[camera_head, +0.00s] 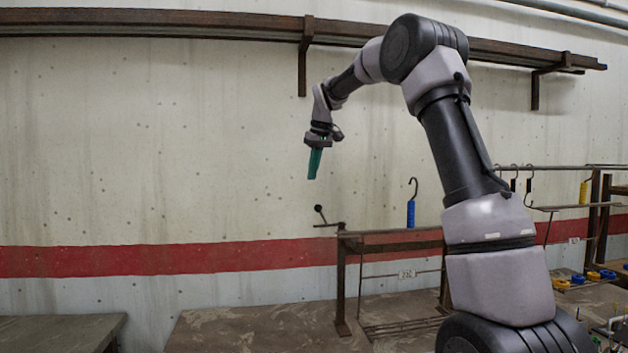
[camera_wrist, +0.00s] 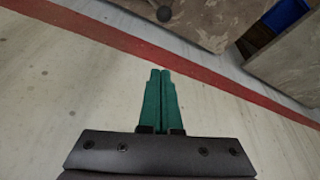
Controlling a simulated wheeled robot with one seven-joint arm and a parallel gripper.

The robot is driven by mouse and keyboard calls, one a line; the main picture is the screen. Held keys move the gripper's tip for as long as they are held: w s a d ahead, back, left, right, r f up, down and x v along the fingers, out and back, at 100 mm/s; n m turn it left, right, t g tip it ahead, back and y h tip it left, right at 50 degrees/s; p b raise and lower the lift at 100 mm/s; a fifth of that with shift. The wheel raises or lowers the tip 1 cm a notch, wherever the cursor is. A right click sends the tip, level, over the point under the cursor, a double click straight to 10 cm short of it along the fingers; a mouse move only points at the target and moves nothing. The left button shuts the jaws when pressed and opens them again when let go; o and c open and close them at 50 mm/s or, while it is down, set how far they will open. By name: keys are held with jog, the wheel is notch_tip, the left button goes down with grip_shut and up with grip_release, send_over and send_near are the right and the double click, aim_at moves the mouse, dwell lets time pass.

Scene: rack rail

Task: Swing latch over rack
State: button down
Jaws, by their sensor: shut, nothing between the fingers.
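My gripper (camera_head: 313,175) is shut and empty, its green fingers pointing down in front of the wall, above and a little left of the latch. In the wrist view the two green fingers (camera_wrist: 160,73) are together with nothing between them. The latch (camera_head: 320,210) is a thin dark lever with a round knob at the left end of the dark metal rack (camera_head: 341,290). The knob leans up and left, away from the rack's top bar.
A blue-handled hook (camera_head: 411,214) stands above the rack's top bar. A long dark rail (camera_head: 190,25) runs high along the wall. A second rack with hooks (camera_head: 590,230) is at right. Low tables (camera_head: 60,333) stand along the bottom. The wall left of my gripper is clear.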

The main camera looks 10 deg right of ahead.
notch_tip(320, 180, down, 8)
jog(key=s, duration=0.1)
jog(key=shift+d+f, duration=0.2)
jog(key=shift+f, duration=0.05)
